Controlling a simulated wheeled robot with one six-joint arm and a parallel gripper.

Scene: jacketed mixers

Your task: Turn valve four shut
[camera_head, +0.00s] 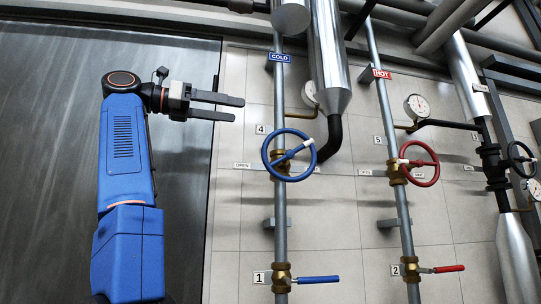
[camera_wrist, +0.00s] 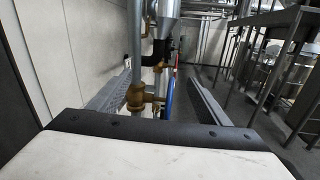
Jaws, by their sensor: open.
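Valve four is a blue handwheel (camera_head: 289,155) with a white tag on its rim, on a brass body on a vertical grey pipe. The number plate 4 (camera_head: 262,129) is beside it, with an OPEN label to its left. My gripper (camera_head: 238,109) is open and empty, up and left of the wheel and apart from it, its fingers pointing right. In the wrist view the brass valve body (camera_wrist: 137,97) appears between the fingers, farther off, and the blue wheel (camera_wrist: 168,92) shows edge-on. The wheel's exact turn position cannot be told.
The red handwheel (camera_head: 418,163) of valve 5 is to the right. A blue lever (camera_head: 318,280) and a red lever (camera_head: 448,268) are below. A silver jacketed pipe (camera_head: 328,60) and black elbow (camera_head: 333,140) are close right of the blue wheel. A gauge (camera_head: 417,107) is farther right.

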